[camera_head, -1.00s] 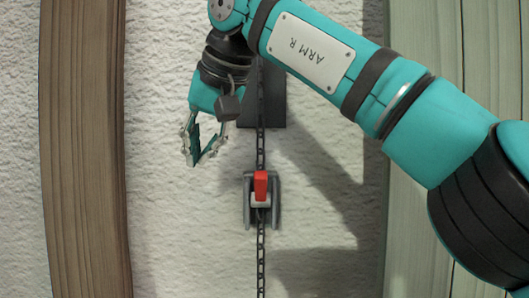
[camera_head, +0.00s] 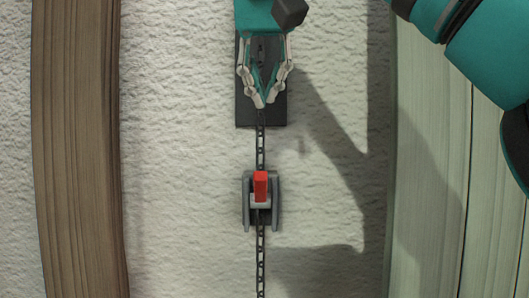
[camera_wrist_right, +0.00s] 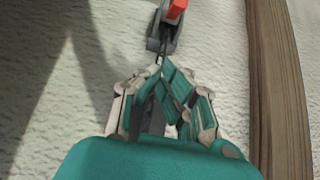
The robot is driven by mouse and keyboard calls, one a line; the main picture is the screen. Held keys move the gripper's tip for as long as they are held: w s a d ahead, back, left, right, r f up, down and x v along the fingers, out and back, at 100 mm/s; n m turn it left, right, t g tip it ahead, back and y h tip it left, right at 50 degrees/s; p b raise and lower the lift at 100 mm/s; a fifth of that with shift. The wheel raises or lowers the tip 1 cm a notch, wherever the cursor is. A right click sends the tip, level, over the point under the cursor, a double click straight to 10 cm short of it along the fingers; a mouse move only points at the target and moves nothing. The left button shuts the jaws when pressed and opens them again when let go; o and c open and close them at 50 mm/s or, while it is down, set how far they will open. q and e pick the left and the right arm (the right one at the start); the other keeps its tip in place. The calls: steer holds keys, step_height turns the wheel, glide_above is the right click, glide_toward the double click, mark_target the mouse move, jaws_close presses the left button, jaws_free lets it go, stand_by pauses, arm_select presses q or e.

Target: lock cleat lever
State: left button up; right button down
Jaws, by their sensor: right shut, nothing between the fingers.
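The cleat (camera_head: 247,205) is a grey bracket in the middle of the head view, with a red lever (camera_head: 260,185) between its side plates. A dark chain (camera_head: 261,270) runs vertically through it. In the right wrist view the red lever (camera_wrist_right: 176,8) and the cleat (camera_wrist_right: 158,42) show at the top, beyond the fingertips. My right gripper (camera_head: 260,103) is shut and empty, pointing down over the dark plate above the cleat. Its tips are apart from the lever; whether they touch the chain I cannot tell. My left gripper is not in view.
A dark plate (camera_head: 245,112) sits behind my right gripper on the rough white wall (camera_head: 180,200). A brown wooden lath (camera_head: 78,150) stands at the left, and pale greenish boards (camera_head: 430,200) at the right. The wall beside the cleat is clear.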

glide_above(260, 190)
steer(key=w, duration=0.3)
steer(key=f, duration=0.4)
steer(key=d+f, duration=0.1)
steer(key=f, duration=0.1)
steer(key=shift+s, duration=0.25)
steer(key=shift+s+a+f, duration=0.1)
steer(key=shift+s+f, duration=0.1)
steer(key=shift+f, duration=0.4)
steer(key=shift+s+f, duration=0.15)
steer(key=shift+f, duration=0.4)
steer(key=shift+s+f, duration=0.45)
steer(key=shift+s, duration=0.35)
steer(key=shift+w+f, duration=0.1)
steer(key=shift+f, duration=0.05)
steer(key=shift+w, duration=0.15)
steer(key=shift+f, duration=0.1)
